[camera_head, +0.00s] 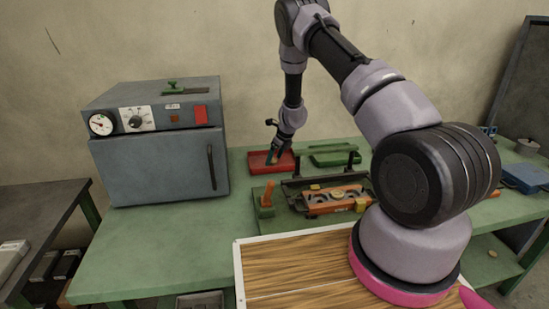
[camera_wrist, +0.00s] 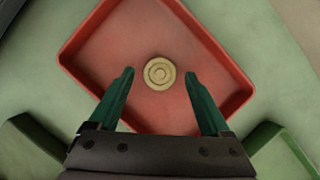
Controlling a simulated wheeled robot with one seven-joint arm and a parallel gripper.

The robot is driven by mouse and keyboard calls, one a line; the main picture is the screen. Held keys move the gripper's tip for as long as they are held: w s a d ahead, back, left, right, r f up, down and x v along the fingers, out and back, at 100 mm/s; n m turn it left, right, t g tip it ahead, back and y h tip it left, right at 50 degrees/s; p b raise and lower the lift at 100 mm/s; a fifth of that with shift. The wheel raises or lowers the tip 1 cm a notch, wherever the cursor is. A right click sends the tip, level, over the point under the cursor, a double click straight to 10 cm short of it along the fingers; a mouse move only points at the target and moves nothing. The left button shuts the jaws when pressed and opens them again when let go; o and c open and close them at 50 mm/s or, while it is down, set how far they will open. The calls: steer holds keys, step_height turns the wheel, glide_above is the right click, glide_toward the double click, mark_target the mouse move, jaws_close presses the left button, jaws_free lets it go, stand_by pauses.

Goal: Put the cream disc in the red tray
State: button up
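The cream disc (camera_wrist: 159,73) has ringed grooves and lies on the floor of the red tray (camera_wrist: 90,63) in the wrist view. My gripper (camera_wrist: 159,78) points down over the tray. Its two green fingers are spread wide, one on each side of the disc, with clear gaps to it. In the head view the red tray (camera_head: 258,168) sits on the green bench near the wall, and my gripper (camera_head: 276,156) is over it. The disc cannot be made out in the head view.
A green tray (camera_head: 335,154) sits right of the red one. An orange fixture (camera_head: 335,198) with rails stands in front, beside an orange-handled clamp (camera_head: 267,196). A grey oven (camera_head: 160,140) stands on the left. The front-left of the bench is clear.

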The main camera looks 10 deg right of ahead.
steer(key=s+d+r+n+y, duration=0.1)
steer(key=s+r+n, duration=0.4)
steer(key=r, duration=0.8)
steer(key=s+r+n+t, duration=0.15)
steer(key=s+r, duration=0.45)
steer(key=r, duration=0.7)
steer(key=s+d+r+n+y, duration=0.1)
steer(key=s+r+n, duration=0.45)
steer(key=r, duration=0.75)
steer(key=s+d+r+n+h, duration=0.1)
steer(key=s+r+n, duration=0.2)
steer(key=s, duration=0.5)
steer(key=s+d+r+n+t+h, duration=0.1)
steer(key=s+r+n, duration=0.2)
steer(key=s, duration=0.6)
steer(key=s+d+r+n+t, duration=0.1)
steer(key=s+r+n, duration=0.2)
steer(key=s+n, duration=0.3)
steer(key=s, duration=0.2)
steer(key=shift+s+d+r+h, duration=0.3)
steer(key=shift+s+r+h, duration=0.05)
steer(key=shift+s+h, duration=0.05)
